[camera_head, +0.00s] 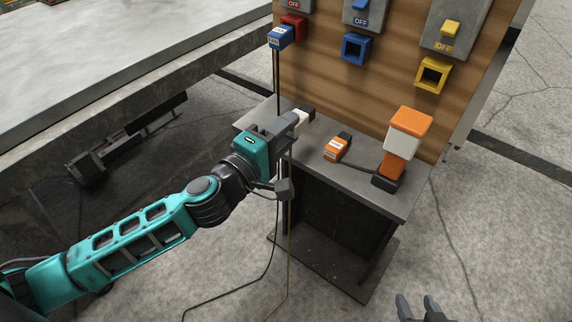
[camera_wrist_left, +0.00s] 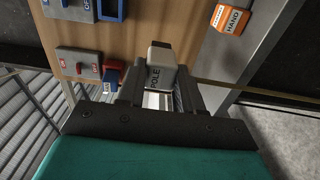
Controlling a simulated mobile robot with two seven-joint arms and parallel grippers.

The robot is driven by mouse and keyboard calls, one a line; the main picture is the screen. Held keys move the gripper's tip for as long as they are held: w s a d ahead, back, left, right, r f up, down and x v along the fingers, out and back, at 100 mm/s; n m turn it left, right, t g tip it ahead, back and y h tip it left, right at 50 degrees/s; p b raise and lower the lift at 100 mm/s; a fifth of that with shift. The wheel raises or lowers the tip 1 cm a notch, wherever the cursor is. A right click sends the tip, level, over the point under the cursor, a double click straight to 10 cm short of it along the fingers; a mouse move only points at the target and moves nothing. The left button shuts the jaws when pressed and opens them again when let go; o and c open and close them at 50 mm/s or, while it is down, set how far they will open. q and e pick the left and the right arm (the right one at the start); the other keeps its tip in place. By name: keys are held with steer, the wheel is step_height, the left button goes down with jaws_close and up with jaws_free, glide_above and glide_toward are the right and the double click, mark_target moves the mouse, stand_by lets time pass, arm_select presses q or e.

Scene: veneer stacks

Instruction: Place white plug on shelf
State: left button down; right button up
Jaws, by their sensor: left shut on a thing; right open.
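The white plug (camera_head: 304,117) is held in my left gripper (camera_head: 297,121), above or at the back left of the grey shelf (camera_head: 355,182); I cannot tell whether it touches the shelf. In the left wrist view, the plug (camera_wrist_left: 160,65) is pale, with POLE lettering and a dark end, between the two fingers of the left gripper (camera_wrist_left: 160,92). The fingers are shut on it. My right gripper (camera_head: 418,303) is open and empty at the bottom edge of the head view, on the near side of the shelf.
The wooden panel (camera_head: 335,85) behind carries a blue socket (camera_head: 356,48), a yellow socket (camera_head: 432,75) and switches. A blue plug (camera_head: 281,37) is at the red socket (camera_head: 293,24). Cables hang beside the gripper.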

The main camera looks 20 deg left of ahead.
arm_select(q)
step_height(320, 180, down, 9)
steer(key=b, duration=0.4)
steer(key=shift+r, duration=0.15)
arm_select(e)
steer(key=shift+f, duration=2.6)
arm_select(q)
steer(key=c, duration=0.7)
jaws_free()
steer(key=shift+c, duration=0.2)
arm_select(e)
steer(key=shift+f, duration=0.1)
